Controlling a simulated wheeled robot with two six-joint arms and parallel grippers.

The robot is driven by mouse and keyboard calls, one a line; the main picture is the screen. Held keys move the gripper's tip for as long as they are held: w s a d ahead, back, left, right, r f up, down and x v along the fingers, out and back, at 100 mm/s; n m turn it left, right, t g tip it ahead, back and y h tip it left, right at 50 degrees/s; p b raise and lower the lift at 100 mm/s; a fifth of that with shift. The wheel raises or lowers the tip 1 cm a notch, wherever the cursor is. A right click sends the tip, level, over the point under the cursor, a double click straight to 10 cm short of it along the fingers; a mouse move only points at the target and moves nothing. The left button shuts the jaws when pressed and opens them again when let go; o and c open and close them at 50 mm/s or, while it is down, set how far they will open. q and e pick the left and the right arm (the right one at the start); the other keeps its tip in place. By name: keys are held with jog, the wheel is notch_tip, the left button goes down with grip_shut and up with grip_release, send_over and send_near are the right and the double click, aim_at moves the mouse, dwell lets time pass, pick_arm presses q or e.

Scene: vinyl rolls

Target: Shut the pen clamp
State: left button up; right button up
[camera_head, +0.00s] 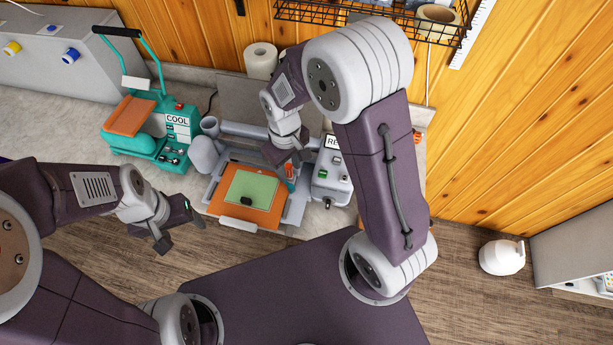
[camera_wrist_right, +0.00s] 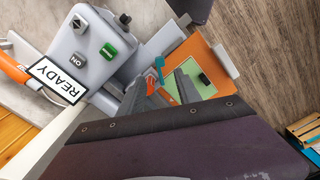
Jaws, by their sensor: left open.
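A grey machine with an orange bed (camera_head: 225,212) and a green sheet (camera_head: 250,188) stands at the middle of the counter. A small orange part, perhaps the pen (camera_head: 291,171), shows at its right side; in the right wrist view it is orange (camera_wrist_right: 151,86) beside a small teal piece (camera_wrist_right: 160,66), possibly the clamp. Whether the clamp is open is unclear. My right gripper (camera_head: 289,160) is above this spot; in the right wrist view its two grey fingers (camera_wrist_right: 158,94) are apart around the orange part, with contact unclear. My left gripper (camera_head: 179,233) is open and empty, left of the machine's front.
A grey READY box (camera_head: 332,170) with buttons stands just right of the bed. A teal press marked COOL (camera_head: 150,130) stands to the left. A wire shelf (camera_head: 340,10) hangs above, and white rolls (camera_head: 260,61) stand behind.

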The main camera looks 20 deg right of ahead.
aim_at(291, 186)
jog(key=shift+s+f, duration=0.15)
jog(key=shift+f, duration=0.1)
notch_tip(291, 186, down, 9)
jog(key=shift+r+p, duration=0.2)
jog(key=shift+p, duration=0.3)
grip_shut()
